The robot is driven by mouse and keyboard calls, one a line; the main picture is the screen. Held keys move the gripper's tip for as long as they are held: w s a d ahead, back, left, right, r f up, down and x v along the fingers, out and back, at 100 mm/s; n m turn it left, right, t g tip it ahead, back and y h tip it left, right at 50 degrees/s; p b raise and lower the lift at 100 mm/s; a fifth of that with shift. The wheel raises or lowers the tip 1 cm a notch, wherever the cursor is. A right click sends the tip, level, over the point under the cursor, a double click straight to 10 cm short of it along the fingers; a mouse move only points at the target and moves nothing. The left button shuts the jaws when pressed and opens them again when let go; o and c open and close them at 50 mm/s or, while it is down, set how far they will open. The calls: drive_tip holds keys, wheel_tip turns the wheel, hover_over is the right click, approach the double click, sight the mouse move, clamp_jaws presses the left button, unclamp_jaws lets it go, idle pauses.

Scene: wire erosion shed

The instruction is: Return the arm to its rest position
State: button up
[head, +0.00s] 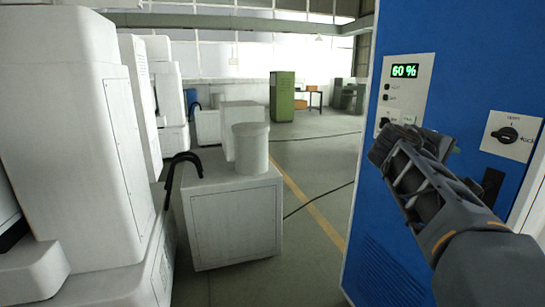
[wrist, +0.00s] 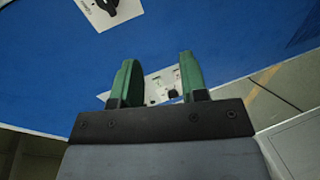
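My arm reaches in from the lower right of the head view, raised in front of a blue cabinet (head: 455,85). My gripper (head: 408,143) is beside the cabinet's white control panel (head: 408,92) and hides its lower part. In the wrist view my gripper (wrist: 160,78) shows two green fingers, spread apart with nothing between them. The panel (wrist: 155,88) shows beyond the gap. I cannot tell whether the gripper touches the cabinet.
The panel display reads 60 %. A rotary switch (head: 508,135) is right of my gripper. White machine housings (head: 75,130) fill the left. A white cabinet (head: 235,222) bears a round container (head: 251,150). A green cabinet (head: 282,97) stands farther back. Open floor (head: 312,185) lies in the middle.

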drive_tip(key=s+a+f+m+y+p, duration=0.1)
drive_tip(key=s+a+f+y+p, duration=0.3)
drive_tip(key=a, duration=0.3)
drive_tip(key=s+a+f+m+g+y+p, duration=0.1)
drive_tip(key=s+a+f+y+p, duration=0.4)
drive_tip(key=a, duration=0.3)
drive_tip(key=s+a+f+m+y+p, duration=0.1)
drive_tip(key=s+a+f+y+p, duration=0.3)
drive_tip(key=a, duration=0.4)
drive_tip(key=shift+s+f+g+y+p, duration=0.4)
drive_tip(key=shift+y+p, duration=0.3)
drive_tip(key=shift+p, duration=0.5)
drive_tip(key=shift+a+r, duration=0.1)
drive_tip(key=shift+r, duration=0.05)
